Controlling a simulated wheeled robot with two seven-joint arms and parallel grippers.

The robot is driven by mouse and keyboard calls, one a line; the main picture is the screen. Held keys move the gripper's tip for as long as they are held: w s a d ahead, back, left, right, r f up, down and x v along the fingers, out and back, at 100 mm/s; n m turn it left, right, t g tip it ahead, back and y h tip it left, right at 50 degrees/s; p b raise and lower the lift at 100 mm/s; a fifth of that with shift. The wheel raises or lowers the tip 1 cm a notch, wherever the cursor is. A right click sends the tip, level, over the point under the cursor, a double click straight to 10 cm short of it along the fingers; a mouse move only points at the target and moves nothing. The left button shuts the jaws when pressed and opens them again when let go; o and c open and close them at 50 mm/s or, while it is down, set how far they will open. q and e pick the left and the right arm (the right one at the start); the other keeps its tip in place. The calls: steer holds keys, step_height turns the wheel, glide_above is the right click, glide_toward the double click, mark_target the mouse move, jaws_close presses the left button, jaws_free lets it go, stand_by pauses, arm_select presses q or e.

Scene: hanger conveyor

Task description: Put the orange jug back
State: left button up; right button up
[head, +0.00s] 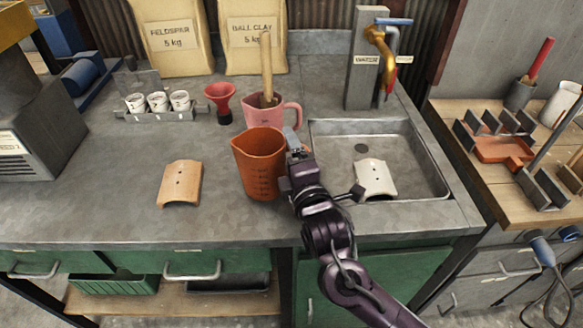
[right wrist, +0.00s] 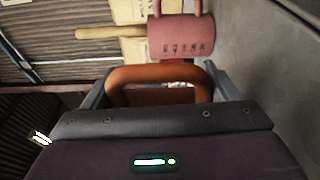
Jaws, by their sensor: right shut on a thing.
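The orange jug (head: 260,165) with dark measuring marks is upright at the middle of the grey counter (head: 100,215), left of the sink. I cannot tell whether its base touches the counter. My right gripper (head: 294,150) is at the jug's right side, shut on its handle. In the right wrist view the orange handle (right wrist: 160,78) is between the fingers of the right gripper (right wrist: 155,92). The handle is mostly hidden in the head view. My left gripper is not in view.
A pink jug (head: 278,112) with a wooden tool stands close behind. A red funnel (head: 220,98) and white cups (head: 158,102) are at the back left. A tan curved tile (head: 181,183) lies left. The sink (head: 425,150) holds a white tile (head: 375,178). The front-left counter is clear.

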steer(key=shift+f, duration=1.65)
steer(key=shift+f, duration=0.1)
steer(key=o, duration=1.3)
steer(key=shift+o, duration=0.2)
steer(key=shift+s, duration=0.2)
steer(key=v, duration=1.1)
steer(key=shift+s+d+b, duration=0.1)
steer(key=shift+s+b, duration=0.2)
steer(key=shift+s, duration=0.1)
